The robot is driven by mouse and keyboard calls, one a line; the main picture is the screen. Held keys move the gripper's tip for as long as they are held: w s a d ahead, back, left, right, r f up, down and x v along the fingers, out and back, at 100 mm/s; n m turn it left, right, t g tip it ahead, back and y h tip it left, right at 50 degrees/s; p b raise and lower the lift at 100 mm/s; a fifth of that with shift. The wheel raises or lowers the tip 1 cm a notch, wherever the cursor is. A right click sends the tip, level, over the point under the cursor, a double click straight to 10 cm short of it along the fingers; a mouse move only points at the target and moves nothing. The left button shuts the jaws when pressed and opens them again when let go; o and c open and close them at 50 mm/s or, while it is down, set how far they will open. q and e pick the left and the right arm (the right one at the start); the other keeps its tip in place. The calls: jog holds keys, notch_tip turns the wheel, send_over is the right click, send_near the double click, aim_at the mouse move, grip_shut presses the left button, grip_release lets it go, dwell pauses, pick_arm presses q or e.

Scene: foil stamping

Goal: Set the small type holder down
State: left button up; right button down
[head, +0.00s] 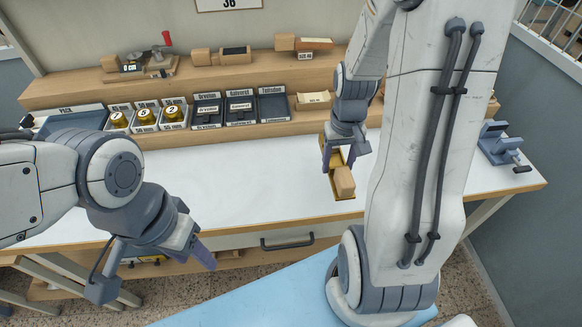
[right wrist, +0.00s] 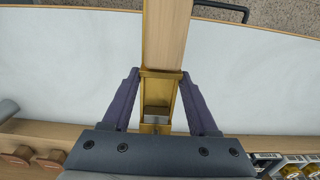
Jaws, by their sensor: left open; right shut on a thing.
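The small type holder has a brass body and a pale wooden handle (head: 344,183). My right gripper (head: 338,156) is shut on its brass part over the white worktop (head: 245,195). The handle points toward the worktop's front edge. In the right wrist view the brass body (right wrist: 159,86) lies between the two fingers, and the handle runs to the top of the picture. I cannot tell whether the holder touches the worktop. My left gripper (head: 152,268) is open and empty in front of the worktop's front edge, at lower left.
Foil rolls (head: 145,117) and labelled dark trays (head: 241,110) line the lower shelf at the back. Wooden-handled tools (head: 235,54) sit on the upper shelf. A grey vise (head: 499,145) stands at the right end. The worktop's middle is clear.

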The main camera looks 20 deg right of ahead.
jog(key=p, duration=0.1)
send_over(302, 182)
notch_tip(302, 182, down, 5)
jog(key=shift+f, duration=0.2)
notch_tip(302, 182, down, 4)
jog(key=shift+r, duration=0.1)
jog(key=shift+f, duration=0.35)
jog(key=shift+c, duration=0.8)
grip_release()
jog(key=shift+r, duration=0.1)
